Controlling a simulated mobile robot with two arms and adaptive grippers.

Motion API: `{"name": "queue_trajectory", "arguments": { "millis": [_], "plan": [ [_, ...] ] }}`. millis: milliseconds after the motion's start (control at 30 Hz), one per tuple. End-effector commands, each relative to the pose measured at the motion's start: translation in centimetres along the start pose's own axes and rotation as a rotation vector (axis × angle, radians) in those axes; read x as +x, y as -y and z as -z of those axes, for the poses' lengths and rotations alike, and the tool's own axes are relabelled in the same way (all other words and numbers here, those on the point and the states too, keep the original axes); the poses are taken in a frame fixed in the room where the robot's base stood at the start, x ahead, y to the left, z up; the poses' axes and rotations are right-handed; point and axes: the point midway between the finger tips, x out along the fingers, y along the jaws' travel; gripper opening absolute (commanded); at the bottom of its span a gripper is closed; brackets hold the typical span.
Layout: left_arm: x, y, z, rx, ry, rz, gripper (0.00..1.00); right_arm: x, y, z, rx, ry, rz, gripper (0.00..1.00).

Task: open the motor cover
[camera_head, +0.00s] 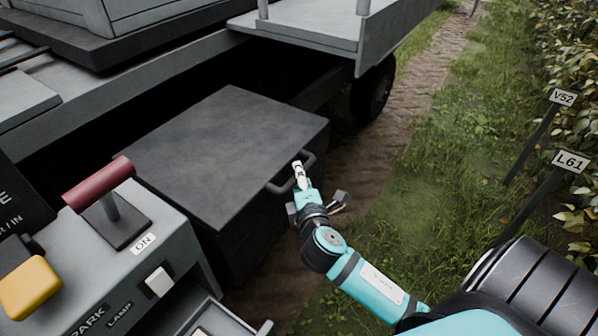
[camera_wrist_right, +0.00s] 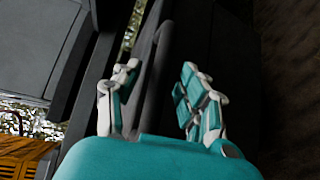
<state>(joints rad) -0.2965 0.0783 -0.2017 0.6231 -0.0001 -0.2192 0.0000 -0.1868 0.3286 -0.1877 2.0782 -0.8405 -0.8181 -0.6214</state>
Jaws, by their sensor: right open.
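The motor cover (camera_head: 220,150) is most likely the dark grey box with a flat top, left of centre in the head view. It looks closed. A dark bar handle (camera_head: 277,188) stands out from its right side. My right gripper (camera_head: 298,170) is at this handle, reaching in from the lower right. In the right wrist view the gripper (camera_wrist_right: 159,72) is open, and the handle bar (camera_wrist_right: 155,88) runs between its two fingers, nearer the left one. I cannot tell whether a finger touches it. My left gripper is out of view.
A control panel (camera_head: 170,240) with a red lever (camera_head: 98,184), a yellow knob (camera_head: 29,287) and a white switch (camera_head: 158,281) stands at the lower left. A grey platform (camera_head: 310,38) and a wheel (camera_head: 373,90) are behind. Grass (camera_head: 420,200) lies open to the right, beside signposts.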

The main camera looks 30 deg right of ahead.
Motion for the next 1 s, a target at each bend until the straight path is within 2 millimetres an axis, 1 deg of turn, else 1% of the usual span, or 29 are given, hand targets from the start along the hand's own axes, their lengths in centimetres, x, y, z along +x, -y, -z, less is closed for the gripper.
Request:
{"name": "queue_trajectory", "arguments": {
  "millis": [33,167,467,800,1000],
  "plan": [
    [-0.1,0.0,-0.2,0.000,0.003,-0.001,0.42,0.6,-0.1,0.0,0.000,0.000,-0.001,0.42],
    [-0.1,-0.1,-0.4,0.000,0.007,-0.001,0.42,1.5,-0.1,0.0,0.000,-0.001,-0.001,0.42],
    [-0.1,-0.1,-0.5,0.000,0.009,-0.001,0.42,1.7,0.0,0.0,0.000,-0.001,0.000,0.42],
    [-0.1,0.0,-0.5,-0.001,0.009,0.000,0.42,1.6,0.0,0.0,0.000,-0.001,-0.001,0.00],
    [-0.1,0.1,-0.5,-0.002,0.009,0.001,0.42,1.6,-0.1,0.0,-0.001,-0.001,-0.002,0.00]
  ]
}}
